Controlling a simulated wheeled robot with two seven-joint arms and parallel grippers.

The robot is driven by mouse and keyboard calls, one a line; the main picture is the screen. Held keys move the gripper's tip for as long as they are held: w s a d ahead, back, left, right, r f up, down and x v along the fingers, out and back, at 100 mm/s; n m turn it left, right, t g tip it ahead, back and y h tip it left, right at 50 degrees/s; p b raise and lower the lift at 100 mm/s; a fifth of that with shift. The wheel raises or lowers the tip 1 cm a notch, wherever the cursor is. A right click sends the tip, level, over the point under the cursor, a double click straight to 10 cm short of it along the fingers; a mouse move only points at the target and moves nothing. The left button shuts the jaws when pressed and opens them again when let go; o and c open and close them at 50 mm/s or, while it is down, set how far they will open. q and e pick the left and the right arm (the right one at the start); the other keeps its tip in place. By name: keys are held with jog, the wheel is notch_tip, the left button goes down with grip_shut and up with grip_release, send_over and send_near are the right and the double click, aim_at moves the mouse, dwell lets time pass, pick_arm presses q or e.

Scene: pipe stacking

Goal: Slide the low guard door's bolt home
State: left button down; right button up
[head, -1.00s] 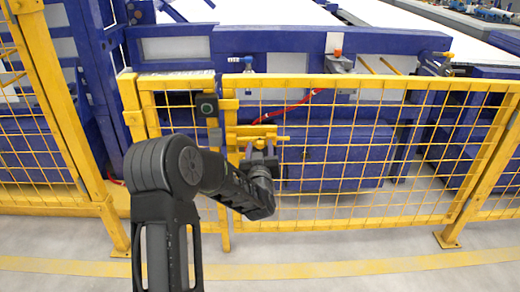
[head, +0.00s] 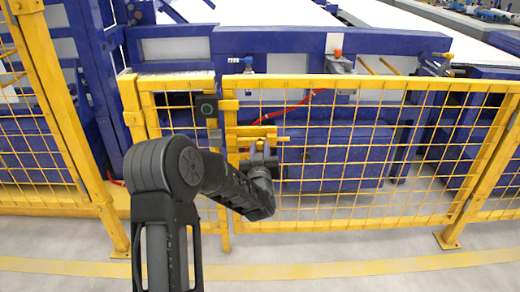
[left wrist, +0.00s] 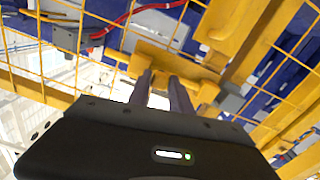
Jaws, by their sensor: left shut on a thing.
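The low guard door (head: 370,85) is a yellow frame with wire mesh, standing in line with its yellow post at the left. Its yellow bolt (head: 258,131) sits at the door's upper left, near the post; it also shows in the left wrist view (left wrist: 160,60). My left gripper (head: 263,150) is at the bolt, just below its bar. In the left wrist view its two grey fingers (left wrist: 166,85) close around a yellow part of the bolt. The fingers hide part of this grip. I cannot tell how far the bolt's end reaches into the post side. My right gripper is not in view.
Blue machinery (head: 330,155) and a red cable (head: 300,103) lie behind the mesh. The grey floor in front is clear, with a yellow line (head: 350,265).

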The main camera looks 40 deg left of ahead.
aim_at(241, 141)
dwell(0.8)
pick_arm(q)
jog(key=s+a+b, duration=0.1)
jog(key=a, duration=0.1)
jog(key=s+a+b, duration=0.1)
jog(key=s+a, duration=0.1)
jog(key=shift+s+a, duration=0.3)
jog(key=shift+a, duration=0.1)
jog(key=c, duration=1.2)
grip_release()
jog(key=shift+s+a, duration=0.1)
jog(key=shift+c, duration=0.2)
jog(key=shift+o, duration=0.4)
